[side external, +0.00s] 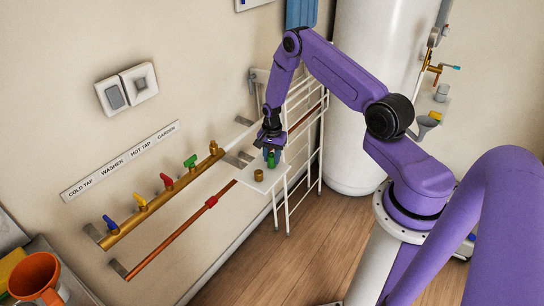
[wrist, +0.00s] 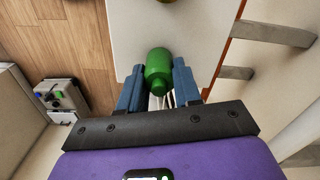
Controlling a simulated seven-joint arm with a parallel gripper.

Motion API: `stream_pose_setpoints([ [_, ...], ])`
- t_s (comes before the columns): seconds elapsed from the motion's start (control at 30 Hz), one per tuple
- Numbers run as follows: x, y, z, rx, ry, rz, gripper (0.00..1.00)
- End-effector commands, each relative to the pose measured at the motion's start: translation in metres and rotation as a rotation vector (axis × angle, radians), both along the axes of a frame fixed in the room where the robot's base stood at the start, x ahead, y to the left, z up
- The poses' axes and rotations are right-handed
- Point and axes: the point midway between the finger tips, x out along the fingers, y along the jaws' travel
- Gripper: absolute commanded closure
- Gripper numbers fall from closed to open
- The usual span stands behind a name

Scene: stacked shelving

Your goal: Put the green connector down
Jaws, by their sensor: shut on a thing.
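The green connector (side external: 271,161) is in my gripper (side external: 269,151), over the small white shelf (side external: 254,189). In the wrist view the connector (wrist: 158,63) sits between the two blue fingers of my gripper (wrist: 158,69), which are shut on its sides. The white shelf (wrist: 200,25) lies beyond it in that view. I cannot tell whether the connector's lower end touches the shelf. The fingers are small and partly hidden in the side view.
A brass fitting (side external: 259,175) stands on the shelf near the connector. A white wire rack (side external: 306,125) is close on the right. A brass pipe with several coloured taps (side external: 166,180) and a copper pipe (side external: 185,232) run along the wall. An orange funnel (side external: 36,275) is at lower left.

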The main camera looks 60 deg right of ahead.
Motion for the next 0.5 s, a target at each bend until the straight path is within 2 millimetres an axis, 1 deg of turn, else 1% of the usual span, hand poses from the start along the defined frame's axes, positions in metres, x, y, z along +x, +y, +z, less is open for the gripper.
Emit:
stream_pose_setpoints([
  [0.1,-0.0002,-0.0001,-0.0028,0.0,0.0,0.0,1.0],
  [0.13,-0.0001,0.0,-0.003,0.0,0.0,0.0,0.64],
  [0.17,-0.0001,-0.0001,-0.0027,0.0,0.0,0.0,0.54],
  [0.2,-0.0001,-0.0001,-0.0026,0.0,0.0,0.0,0.41],
  [0.5,-0.0002,-0.0001,-0.0021,0.0,0.0,0.0,0.41],
])
